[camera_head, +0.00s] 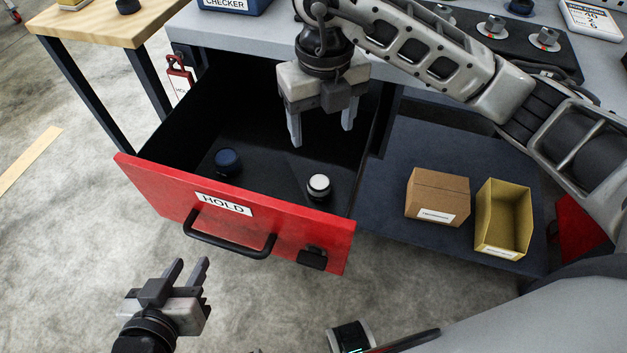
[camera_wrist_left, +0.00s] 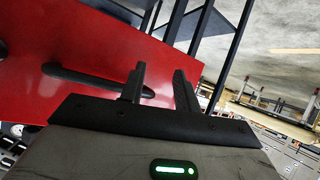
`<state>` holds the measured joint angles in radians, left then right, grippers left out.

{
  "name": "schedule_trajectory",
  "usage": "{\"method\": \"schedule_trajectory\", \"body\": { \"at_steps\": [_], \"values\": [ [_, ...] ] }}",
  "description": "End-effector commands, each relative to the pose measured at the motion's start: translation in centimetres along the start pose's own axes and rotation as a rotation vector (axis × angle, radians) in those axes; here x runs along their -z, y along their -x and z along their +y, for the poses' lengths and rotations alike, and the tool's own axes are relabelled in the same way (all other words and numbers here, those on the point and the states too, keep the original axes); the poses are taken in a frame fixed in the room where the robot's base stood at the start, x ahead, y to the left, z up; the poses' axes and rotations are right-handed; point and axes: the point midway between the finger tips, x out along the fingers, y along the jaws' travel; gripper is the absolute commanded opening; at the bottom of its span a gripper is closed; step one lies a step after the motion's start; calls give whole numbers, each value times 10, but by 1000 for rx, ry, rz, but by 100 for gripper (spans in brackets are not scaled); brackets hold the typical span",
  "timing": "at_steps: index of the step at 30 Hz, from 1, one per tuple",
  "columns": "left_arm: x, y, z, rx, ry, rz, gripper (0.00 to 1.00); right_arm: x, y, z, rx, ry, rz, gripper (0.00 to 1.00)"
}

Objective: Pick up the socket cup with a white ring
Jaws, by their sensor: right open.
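The socket cup with a white ring (camera_head: 319,188) is a small dark cup with a pale white top. It stands in the open red drawer (camera_head: 160,190), toward the front right of the drawer's black floor. A dark blue cup (camera_head: 228,162) stands to its left in the same drawer. My right gripper (camera_head: 322,138) is open and empty, fingers pointing down over the drawer, above and behind the white-ringed cup and apart from it. My left gripper (camera_head: 190,268) is open and empty in front of the drawer, outside it; its fingers (camera_wrist_left: 160,88) point toward the red front.
The drawer front bears a HOLD label (camera_head: 223,204) and a black handle (camera_head: 230,240). A cardboard box (camera_head: 437,195) and an open yellow bin (camera_head: 504,215) stand on the lower shelf at right. The grey worktop (camera_head: 240,32) overhangs the drawer's back. A wooden table (camera_head: 95,22) is at left.

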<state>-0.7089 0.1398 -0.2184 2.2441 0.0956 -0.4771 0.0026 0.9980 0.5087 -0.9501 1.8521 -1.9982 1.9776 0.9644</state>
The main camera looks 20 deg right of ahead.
Motion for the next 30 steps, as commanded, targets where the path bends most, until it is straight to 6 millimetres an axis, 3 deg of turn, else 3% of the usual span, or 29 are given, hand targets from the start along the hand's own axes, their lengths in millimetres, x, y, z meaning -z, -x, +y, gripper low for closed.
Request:
{"method": "schedule_trajectory", "body": {
  "at_steps": [15, 25, 30],
  "values": [
    [-4, -2, 0, -1, 0, 10, 32, 1, -95, 1, -2, 0, 4, 67],
    [-4, -3, 0, -2, -1, 12, 32, 0, -117, 1, -2, 1, 4, 67],
    [-5, -3, 0, -2, -2, 13, 32, -1, -142, 2, -2, 1, 6, 67]
  ]
}}
